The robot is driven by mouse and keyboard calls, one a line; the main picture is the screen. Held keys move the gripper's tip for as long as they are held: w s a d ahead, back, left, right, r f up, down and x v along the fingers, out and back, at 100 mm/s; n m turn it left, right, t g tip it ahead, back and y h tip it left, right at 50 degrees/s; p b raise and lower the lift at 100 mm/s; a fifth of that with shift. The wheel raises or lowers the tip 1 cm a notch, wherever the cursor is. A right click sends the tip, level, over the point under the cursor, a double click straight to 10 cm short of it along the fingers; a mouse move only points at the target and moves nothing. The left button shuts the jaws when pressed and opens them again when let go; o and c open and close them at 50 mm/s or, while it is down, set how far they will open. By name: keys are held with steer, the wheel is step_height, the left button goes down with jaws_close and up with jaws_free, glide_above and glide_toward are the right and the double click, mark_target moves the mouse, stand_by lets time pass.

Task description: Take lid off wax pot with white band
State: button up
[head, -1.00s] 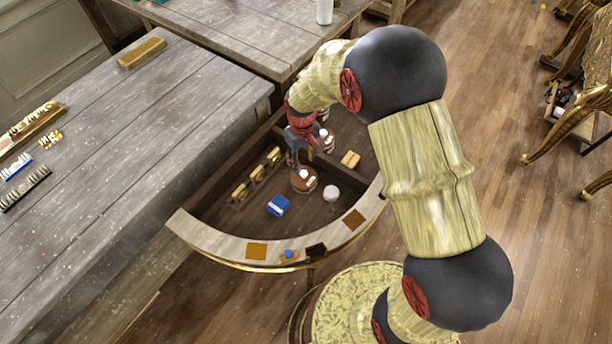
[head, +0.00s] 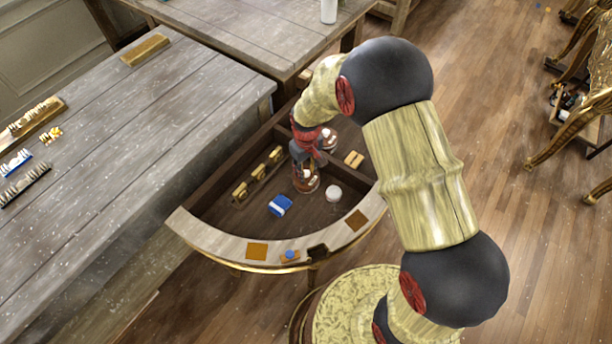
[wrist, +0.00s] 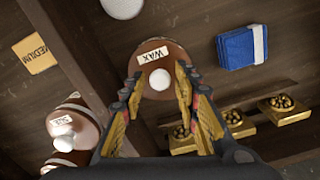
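The wax pot (head: 307,185) stands in the curved drawer in the head view. In the wrist view its round brown lid (wrist: 150,62) carries a white "WAX" label and a pale knob (wrist: 160,79). My gripper (wrist: 158,84) is open, with one finger on each side of the lid and knob. I cannot tell whether the fingers touch the lid. In the head view my gripper (head: 304,162) is right above the pot and partly hides it. The white band on the pot's side is not clear from above.
A pot labelled "SIZE" (wrist: 85,128) and another pot (wrist: 62,166) stand beyond a divider. A blue cloth (head: 280,205), a white round item (head: 333,193) and several brass pieces (wrist: 283,104) lie nearby. The drawer's curved rim (head: 222,244) bounds the front.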

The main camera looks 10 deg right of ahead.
steer(key=c, duration=0.6)
jaws_close()
